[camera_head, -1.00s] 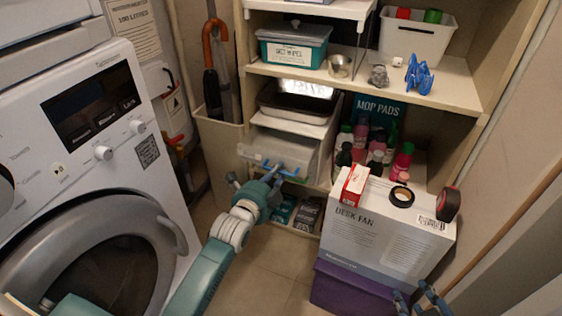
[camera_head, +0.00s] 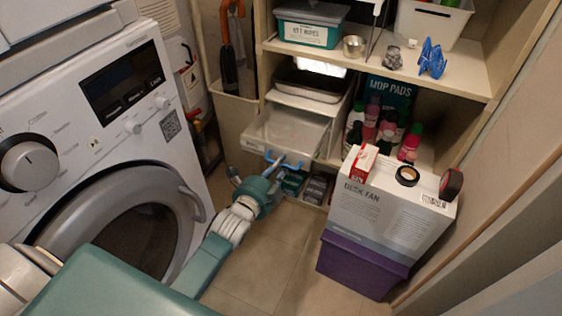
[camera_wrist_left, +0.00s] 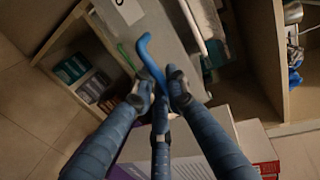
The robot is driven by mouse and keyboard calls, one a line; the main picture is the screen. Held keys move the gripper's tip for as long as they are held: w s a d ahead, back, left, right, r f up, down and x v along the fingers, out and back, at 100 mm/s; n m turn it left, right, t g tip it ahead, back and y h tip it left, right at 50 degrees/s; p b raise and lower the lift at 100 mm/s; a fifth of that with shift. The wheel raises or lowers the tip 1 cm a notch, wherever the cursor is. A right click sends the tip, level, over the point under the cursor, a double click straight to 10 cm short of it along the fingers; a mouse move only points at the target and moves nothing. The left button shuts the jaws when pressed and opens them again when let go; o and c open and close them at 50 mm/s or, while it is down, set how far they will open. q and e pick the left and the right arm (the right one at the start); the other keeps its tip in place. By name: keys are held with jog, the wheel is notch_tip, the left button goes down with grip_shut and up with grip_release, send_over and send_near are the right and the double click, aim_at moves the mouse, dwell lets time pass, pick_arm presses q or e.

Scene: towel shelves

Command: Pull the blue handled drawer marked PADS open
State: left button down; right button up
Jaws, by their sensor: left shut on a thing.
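The clear grey drawer (camera_head: 272,151) with the blue handle (camera_head: 283,160) stands out from the lower left shelf bay, with its open top showing. A small label on its front is too small to read. My left gripper (camera_head: 272,172) is at the drawer front, shut on the blue handle. In the left wrist view, the handle (camera_wrist_left: 151,58) passes between the two fingertips of my left gripper (camera_wrist_left: 160,88). The drawer front (camera_wrist_left: 158,28) is just beyond them. My right gripper is out of view.
A desk fan box (camera_head: 375,215) on a purple bin (camera_head: 360,266) stands to the drawer's right. A washing machine (camera_head: 110,130) fills the left. Small dark boxes (camera_head: 318,188) sit on the shelf below the drawer. The floor (camera_head: 270,265) in front is clear.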

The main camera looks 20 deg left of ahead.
pick_arm(q)
jog(key=shift+r, duration=0.1)
dwell(0.3)
jog(key=c, duration=1.8)
grip_release()
jog(key=shift+c, duration=0.2)
jog(key=shift+s, duration=0.1)
jog(key=s+r, duration=0.2)
jog(key=s, duration=0.9)
jog(key=shift+s+a+r, duration=0.15)
jog(key=shift+s, duration=0.2)
